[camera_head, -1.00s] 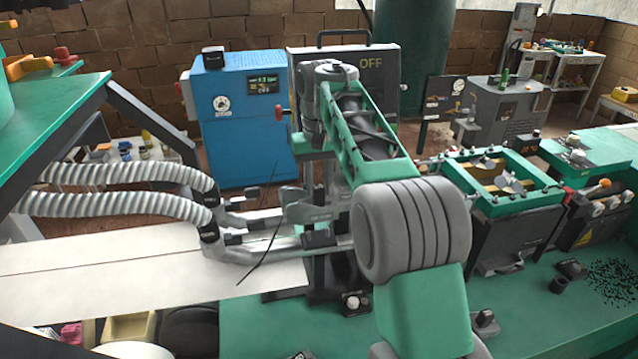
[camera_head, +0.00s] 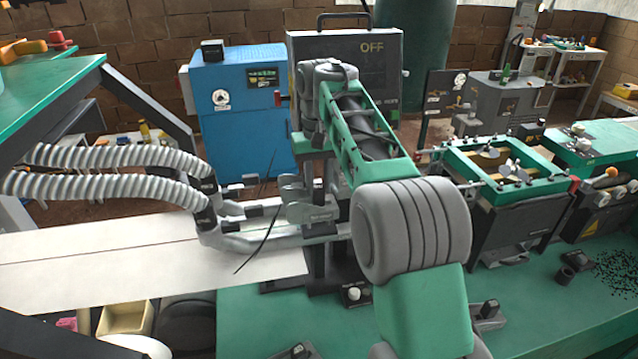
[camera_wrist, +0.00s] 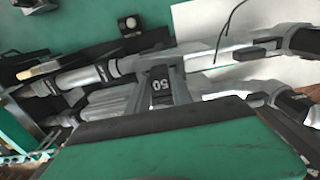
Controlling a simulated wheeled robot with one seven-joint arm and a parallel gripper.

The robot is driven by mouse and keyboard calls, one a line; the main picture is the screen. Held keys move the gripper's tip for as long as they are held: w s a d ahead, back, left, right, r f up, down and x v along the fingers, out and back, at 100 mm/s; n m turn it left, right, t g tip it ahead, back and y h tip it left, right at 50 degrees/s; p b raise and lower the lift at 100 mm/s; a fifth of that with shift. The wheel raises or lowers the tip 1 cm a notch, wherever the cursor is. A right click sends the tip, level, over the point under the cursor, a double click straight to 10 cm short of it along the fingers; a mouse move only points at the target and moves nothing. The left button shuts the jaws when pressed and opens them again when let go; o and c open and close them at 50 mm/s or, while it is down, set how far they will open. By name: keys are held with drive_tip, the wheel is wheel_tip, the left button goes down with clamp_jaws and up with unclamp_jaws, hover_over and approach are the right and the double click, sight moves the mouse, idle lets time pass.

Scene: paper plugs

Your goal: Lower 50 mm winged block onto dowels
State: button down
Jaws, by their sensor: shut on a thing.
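In the wrist view my gripper (camera_wrist: 163,76) has two grey fingers closed on a dark block marked 50 (camera_wrist: 160,88). The block sits between the fingers, above or among silver tubes; whether it touches anything below cannot be told. Its wings cannot be made out clearly. In the head view my green and grey arm reaches toward the black stand (camera_head: 326,272) at the end of the white board, and the block is not clearly visible there. I cannot pick out the dowels with certainty; the gripper and tubes crowd that spot.
Two silver tubes (camera_wrist: 240,50) with ribbed hoses (camera_head: 120,180) come in from the left over the white board (camera_head: 130,265). A small black block with a white knob (camera_head: 355,293) stands close by. A green-framed machine (camera_head: 500,170) stands on the right. The green table (camera_head: 540,310) has free room at front right.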

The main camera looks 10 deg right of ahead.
sight(319, 197)
drive_tip(key=shift+f+b, duration=2.05)
drive_tip(key=shift+b, duration=0.05)
drive_tip(key=c, duration=1.1)
unclamp_jaws()
drive_tip(key=shift+o, duration=0.2)
drive_tip(key=shift+r+p, duration=2.8)
